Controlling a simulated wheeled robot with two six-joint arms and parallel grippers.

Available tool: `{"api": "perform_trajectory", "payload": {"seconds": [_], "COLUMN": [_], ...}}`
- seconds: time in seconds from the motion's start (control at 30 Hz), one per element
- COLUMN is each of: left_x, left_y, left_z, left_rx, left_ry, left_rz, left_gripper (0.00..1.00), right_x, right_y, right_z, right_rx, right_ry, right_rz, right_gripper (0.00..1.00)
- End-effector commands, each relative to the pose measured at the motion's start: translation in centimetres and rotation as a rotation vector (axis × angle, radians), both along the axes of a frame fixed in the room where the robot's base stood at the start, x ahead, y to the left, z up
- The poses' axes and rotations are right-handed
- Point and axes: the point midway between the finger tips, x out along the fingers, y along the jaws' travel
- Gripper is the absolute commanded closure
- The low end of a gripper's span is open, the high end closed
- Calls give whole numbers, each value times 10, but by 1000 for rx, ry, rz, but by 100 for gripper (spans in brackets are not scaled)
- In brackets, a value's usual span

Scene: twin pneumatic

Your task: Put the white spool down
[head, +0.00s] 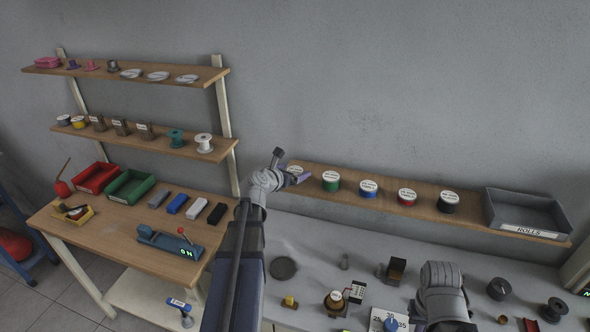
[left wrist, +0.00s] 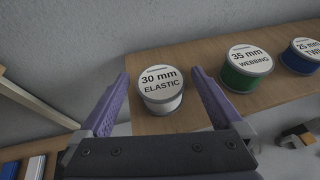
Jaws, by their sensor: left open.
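The white spool (left wrist: 162,90), labelled 30 mm ELASTIC, stands upright on the wooden wall shelf (left wrist: 155,58). In the head view the white spool (head: 295,169) is at the shelf's left end, partly covered by my gripper. My left gripper (left wrist: 160,74) is open, with one purple finger on each side of the spool and gaps showing between fingers and spool. The left gripper (head: 293,174) also shows at the shelf's left end in the head view. Part of my right arm shows at the bottom right of the head view, but its jaws do not.
Green (head: 331,181), blue (head: 368,189), red (head: 407,197) and black (head: 448,202) rolls stand in a row to the right, before a grey ROLLS bin (head: 528,214). Another white spool (head: 204,143) stands on the left rack. The grey bench (head: 310,250) below holds several small items.

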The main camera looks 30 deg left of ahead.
Motion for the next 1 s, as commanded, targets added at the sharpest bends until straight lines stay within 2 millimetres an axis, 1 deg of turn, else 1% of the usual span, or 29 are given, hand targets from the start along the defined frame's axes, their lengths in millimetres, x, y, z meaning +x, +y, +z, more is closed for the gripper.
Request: {"api": "perform_trajectory", "payload": {"seconds": [0.03,0.2,0.3,0.43,0.63,1.0], "left_x": [-14,-48,-66,-83,-96,-97], "left_y": [-2,-4,-4,-5,-5,-5], "left_z": [9,23,30,36,41,40], "left_rx": [1,1,1,0,1,4], "left_ry": [0,0,0,0,0,1], "left_rz": [2,2,3,2,1,-4], "left_gripper": [0,0,0,0,0,0], "right_x": [0,0,0,0,0,0], "right_y": [0,0,0,0,0,0], "right_z": [8,23,30,36,41,40], "right_rx": [0,1,1,2,2,2], "right_ry": [0,0,0,0,0,0], "right_rz": [-1,-4,-6,-8,-9,-9], "right_gripper": [100,100,100,100,100,100]}}
